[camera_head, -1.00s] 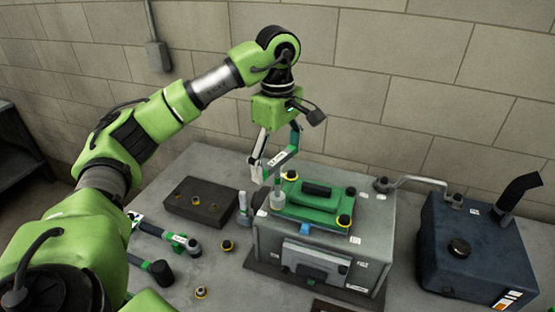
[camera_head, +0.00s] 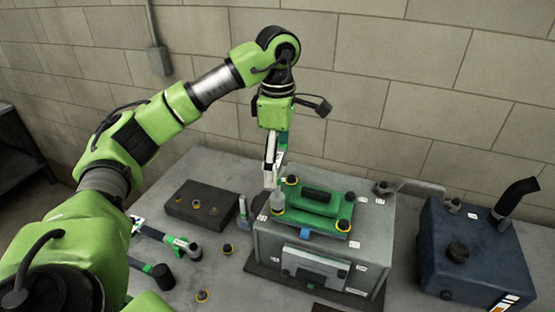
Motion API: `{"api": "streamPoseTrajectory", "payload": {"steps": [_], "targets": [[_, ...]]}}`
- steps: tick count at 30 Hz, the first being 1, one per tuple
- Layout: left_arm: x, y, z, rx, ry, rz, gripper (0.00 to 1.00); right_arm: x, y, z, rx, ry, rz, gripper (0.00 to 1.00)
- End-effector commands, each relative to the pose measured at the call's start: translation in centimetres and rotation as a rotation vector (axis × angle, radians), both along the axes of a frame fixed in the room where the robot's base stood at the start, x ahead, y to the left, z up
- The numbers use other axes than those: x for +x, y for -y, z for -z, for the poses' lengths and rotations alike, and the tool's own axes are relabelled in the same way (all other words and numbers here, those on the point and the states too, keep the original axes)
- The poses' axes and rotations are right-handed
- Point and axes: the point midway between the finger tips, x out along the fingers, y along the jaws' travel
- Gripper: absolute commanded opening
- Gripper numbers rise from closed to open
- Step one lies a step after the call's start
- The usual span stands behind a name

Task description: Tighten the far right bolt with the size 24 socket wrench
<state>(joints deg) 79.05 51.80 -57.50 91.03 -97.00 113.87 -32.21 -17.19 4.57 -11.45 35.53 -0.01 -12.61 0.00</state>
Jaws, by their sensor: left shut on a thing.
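My left gripper (camera_head: 270,165) points down over the left side of the engine block (camera_head: 268,238) and is shut on the socket wrench. The wrench's grey socket (camera_head: 278,200) stands upright over the front left corner of the green cover (camera_head: 315,206); the bolt there is mostly hidden. The wrench handle (camera_head: 283,150) shows partly behind the fingers. My right gripper is out of view.
Left on the table are a dark block (camera_head: 180,207) with bolts, a second labelled tool (camera_head: 185,247), a black-headed tool (camera_head: 160,275) and loose bolts (camera_head: 228,249). A grey pipe (camera_head: 415,186) links the engine to a dark blue tank (camera_head: 475,245) at right.

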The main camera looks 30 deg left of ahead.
Motion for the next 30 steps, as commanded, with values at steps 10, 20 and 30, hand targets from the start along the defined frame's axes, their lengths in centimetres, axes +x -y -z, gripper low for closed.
{"api": "streamPoseTrajectory", "payload": {"steps": [10,20,30], "targets": [[0.00,0.03,-0.09,-0.001,0.001,-0.304,0.51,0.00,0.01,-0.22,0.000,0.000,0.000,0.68],[0.00,0.05,-0.12,0.000,0.001,-0.594,0.51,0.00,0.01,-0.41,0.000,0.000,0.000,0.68],[-0.01,0.05,-0.09,-0.001,0.001,-0.892,0.51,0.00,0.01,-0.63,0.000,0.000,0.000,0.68]]}}
